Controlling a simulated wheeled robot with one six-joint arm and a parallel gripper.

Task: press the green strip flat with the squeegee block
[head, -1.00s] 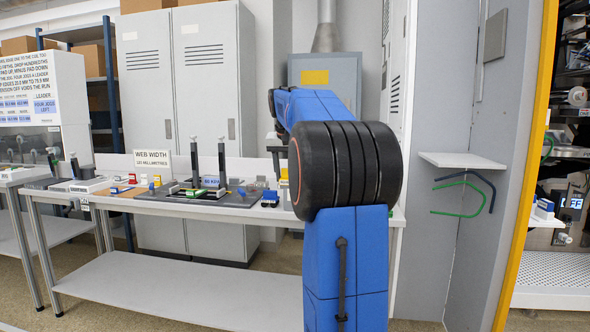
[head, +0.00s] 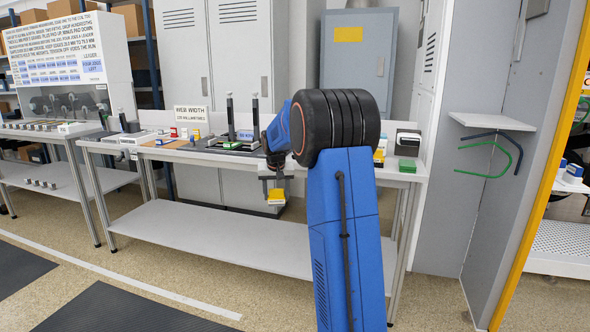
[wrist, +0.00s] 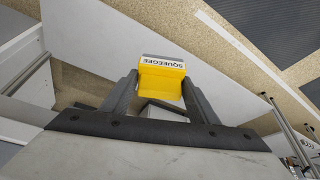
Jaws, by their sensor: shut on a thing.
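My gripper (head: 276,187) is shut on the yellow squeegee block (head: 275,198). It holds the block in the air in front of the bench, below the bench top. In the wrist view the block (wrist: 162,80) sits between my gripper's two dark fingers (wrist: 160,92), with its white "SQUEEGEE" label showing. Small green pieces (head: 231,145) show on the dark plate with two black posts, at the middle of the bench. I cannot tell whether one of them is the green strip. The block is well apart from them.
The long bench (head: 300,166) has a lower shelf (head: 210,232). A green block (head: 407,165) lies at its right end. A "WEB WIDTH" sign (head: 191,115) stands behind the bench. A wall shelf (head: 492,121) juts out at right. The floor in front is clear.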

